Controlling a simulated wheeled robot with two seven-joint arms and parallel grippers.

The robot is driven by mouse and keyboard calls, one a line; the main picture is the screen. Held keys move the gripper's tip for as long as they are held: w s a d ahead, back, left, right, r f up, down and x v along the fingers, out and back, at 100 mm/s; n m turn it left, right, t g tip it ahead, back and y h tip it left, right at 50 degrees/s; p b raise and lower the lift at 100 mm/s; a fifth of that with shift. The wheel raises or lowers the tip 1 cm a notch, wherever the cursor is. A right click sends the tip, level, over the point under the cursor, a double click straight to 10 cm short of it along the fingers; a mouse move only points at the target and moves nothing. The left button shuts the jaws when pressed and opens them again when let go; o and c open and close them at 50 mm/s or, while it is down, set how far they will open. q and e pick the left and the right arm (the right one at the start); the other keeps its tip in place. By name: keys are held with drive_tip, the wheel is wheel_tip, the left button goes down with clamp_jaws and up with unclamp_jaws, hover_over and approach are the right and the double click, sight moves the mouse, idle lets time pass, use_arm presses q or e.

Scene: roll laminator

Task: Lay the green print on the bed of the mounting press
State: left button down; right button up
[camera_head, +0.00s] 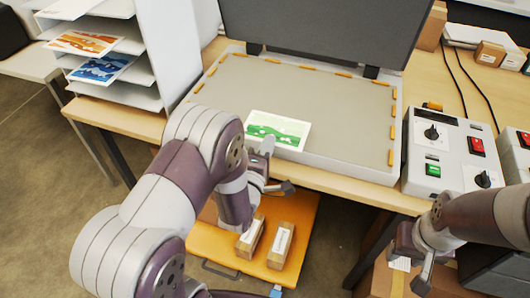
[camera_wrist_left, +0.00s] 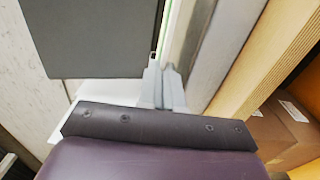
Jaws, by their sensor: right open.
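The green print (camera_head: 277,130), a white-bordered sheet with a green picture, is over the front of the bed of the mounting press (camera_head: 310,95), left of its middle. My left gripper (camera_head: 267,147) is at the print's near edge, its fingers close together on that edge. In the left wrist view the fingers (camera_wrist_left: 162,84) are together, and the print (camera_wrist_left: 163,30) shows nearly edge-on beyond them. I cannot tell whether the print touches the bed. The press lid (camera_head: 325,30) stands open behind. My right gripper (camera_head: 437,268) is open and empty at the lower right.
Orange tabs (camera_head: 391,130) line the bed's edges. A control box (camera_head: 447,150) with switches stands right of the press. A white rack (camera_head: 165,60) holds an orange print (camera_head: 85,42) and a blue print (camera_head: 100,68). Below, an orange board (camera_head: 300,225) carries two boxes (camera_head: 281,245).

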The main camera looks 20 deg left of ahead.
use_arm(q)
drive_tip(key=shift+w+d+f+b, duration=0.1)
drive_tip(key=shift+w+f+b, duration=0.2)
drive_tip(key=shift+f+b, duration=0.3)
drive_tip(key=shift+w+f+b, duration=0.25)
drive_tip(key=shift+f+b, duration=0.3)
drive_tip(key=shift+s+f, duration=0.1)
drive_tip(key=shift+f, duration=0.15)
drive_tip(key=shift+w+f+b, duration=0.2)
drive_tip(key=shift+f+b, duration=0.25)
drive_tip(key=shift+b, duration=0.1)
drive_tip(key=shift+s+r, duration=0.1)
drive_tip(key=shift+f, duration=0.2)
drive_tip(key=c, duration=1.2)
unclamp_jaws()
drive_tip(key=shift+c, duration=0.2)
